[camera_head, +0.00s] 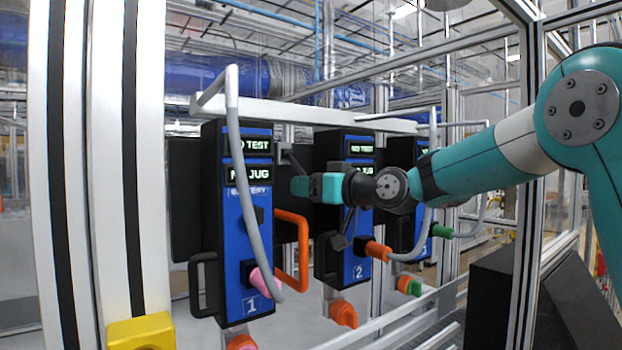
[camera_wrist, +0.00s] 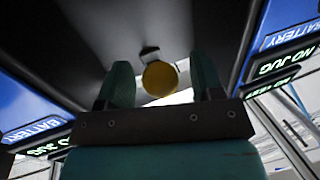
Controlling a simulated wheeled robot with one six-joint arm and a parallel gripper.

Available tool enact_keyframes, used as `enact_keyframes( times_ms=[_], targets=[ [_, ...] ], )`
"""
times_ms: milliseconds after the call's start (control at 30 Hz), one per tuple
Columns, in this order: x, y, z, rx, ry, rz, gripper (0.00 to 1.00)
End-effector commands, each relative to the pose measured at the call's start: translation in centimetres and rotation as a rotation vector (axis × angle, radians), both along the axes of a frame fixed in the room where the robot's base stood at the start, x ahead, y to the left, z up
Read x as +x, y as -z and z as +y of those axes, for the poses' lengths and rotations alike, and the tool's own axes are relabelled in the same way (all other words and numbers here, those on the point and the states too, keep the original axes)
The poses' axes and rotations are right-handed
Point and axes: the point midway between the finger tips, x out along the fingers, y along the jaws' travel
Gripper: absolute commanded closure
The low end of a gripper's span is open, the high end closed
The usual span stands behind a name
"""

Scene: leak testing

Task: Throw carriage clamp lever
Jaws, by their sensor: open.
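My gripper (camera_head: 312,187) is in the gap between the station 1 carriage (camera_head: 232,215) and the station 2 carriage (camera_head: 342,210), its teal fingers pointing left. A dark lever (camera_head: 290,158) sticks out from the upper right side of the station 1 carriage, close to the fingertips. In the wrist view a round yellow-ended knob (camera_wrist: 160,78) on a grey stub lies between the two spread fingers, a little beyond them. The fingers are apart and do not appear to touch it. I cannot tell for certain that this knob is the lever's end.
Station 1 shows "NO JUG" on its display (camera_head: 248,173). An orange handle (camera_head: 299,250) and grey hose (camera_head: 238,170) are close to the gripper. A third carriage (camera_head: 405,180) stands beyond. A white frame post (camera_head: 80,170) and yellow block (camera_head: 141,333) are at left.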

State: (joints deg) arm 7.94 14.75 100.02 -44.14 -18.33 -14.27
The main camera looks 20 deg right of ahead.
Motion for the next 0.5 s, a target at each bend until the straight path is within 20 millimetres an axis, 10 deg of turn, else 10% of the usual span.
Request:
enact_keyframes(
  times_ms=[233,500],
  targets=[
    [0.05,0.03,0.03,0.000,0.000,0.000,0.40],
    [0.04,0.01,0.00,0.000,0.000,0.000,1.00]
  ],
)
